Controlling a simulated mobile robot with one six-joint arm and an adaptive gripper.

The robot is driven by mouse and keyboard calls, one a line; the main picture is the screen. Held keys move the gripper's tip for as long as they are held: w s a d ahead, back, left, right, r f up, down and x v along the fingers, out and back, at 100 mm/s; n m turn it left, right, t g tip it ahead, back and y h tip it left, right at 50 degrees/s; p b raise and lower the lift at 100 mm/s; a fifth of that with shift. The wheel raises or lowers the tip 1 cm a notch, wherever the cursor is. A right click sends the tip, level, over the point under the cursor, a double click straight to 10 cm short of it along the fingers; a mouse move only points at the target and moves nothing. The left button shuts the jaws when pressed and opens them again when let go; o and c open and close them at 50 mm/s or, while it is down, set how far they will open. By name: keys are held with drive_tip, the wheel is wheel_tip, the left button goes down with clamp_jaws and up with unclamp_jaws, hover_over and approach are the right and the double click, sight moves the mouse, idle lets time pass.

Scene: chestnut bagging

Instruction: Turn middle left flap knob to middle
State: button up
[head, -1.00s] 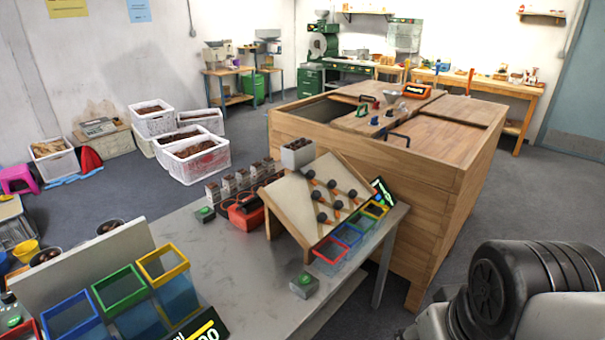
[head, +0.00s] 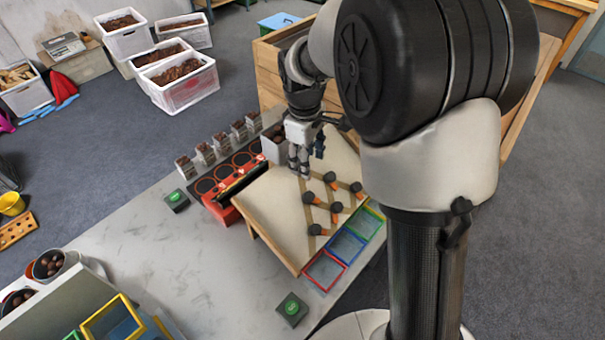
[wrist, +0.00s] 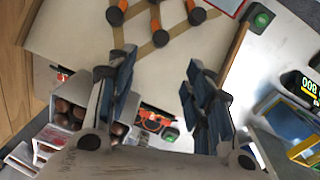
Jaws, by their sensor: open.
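A slanted pale board (head: 275,208) carries black knobs with orange pointers and wooden strips. The left knob of the middle row (head: 308,197) shows its orange pointer on its lower right side. In the wrist view this knob (wrist: 197,15) appears near the top edge, beyond the right finger. The top knob (wrist: 160,38) lies ahead of the finger gap; in the head view my gripper hides it. My gripper (head: 301,170) is over the board's upper part, just above the middle-left knob in the picture. In the wrist view its fingers (wrist: 158,75) are apart with nothing between them.
Red (head: 325,270), blue and green bins line the board's lower edge. A chestnut container (wrist: 70,112) stands at its top. A red device (head: 232,182) and small filled containers are to its left. Green buttons (head: 292,308) sit on the grey table (head: 150,240), which has free room left.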

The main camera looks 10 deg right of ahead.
sight(310, 196)
drive_tip(key=f+b, duration=0.1)
drive_tip(key=f, duration=0.4)
drive_tip(key=f+b, duration=0.1)
drive_tip(key=f, duration=0.4)
drive_tip(key=d+f+b, duration=0.1)
drive_tip(key=f, duration=0.5)
drive_tip(key=shift+w+f+b, duration=0.1)
drive_tip(key=shift+w+b, duration=0.3)
drive_tip(key=shift+c, duration=0.2)
drive_tip(key=c, duration=1)
drive_tip(key=m+g+y+p, duration=0.1)
drive_tip(key=m+p, duration=0.1)
drive_tip(key=m, duration=0.1)
drive_tip(key=shift+d+p, duration=0.1)
drive_tip(key=shift+p, duration=0.2)
drive_tip(key=shift+m+g+y+p, duration=0.4)
drive_tip(key=shift+m+y, duration=0.7)
drive_tip(key=shift+m, duration=0.7)
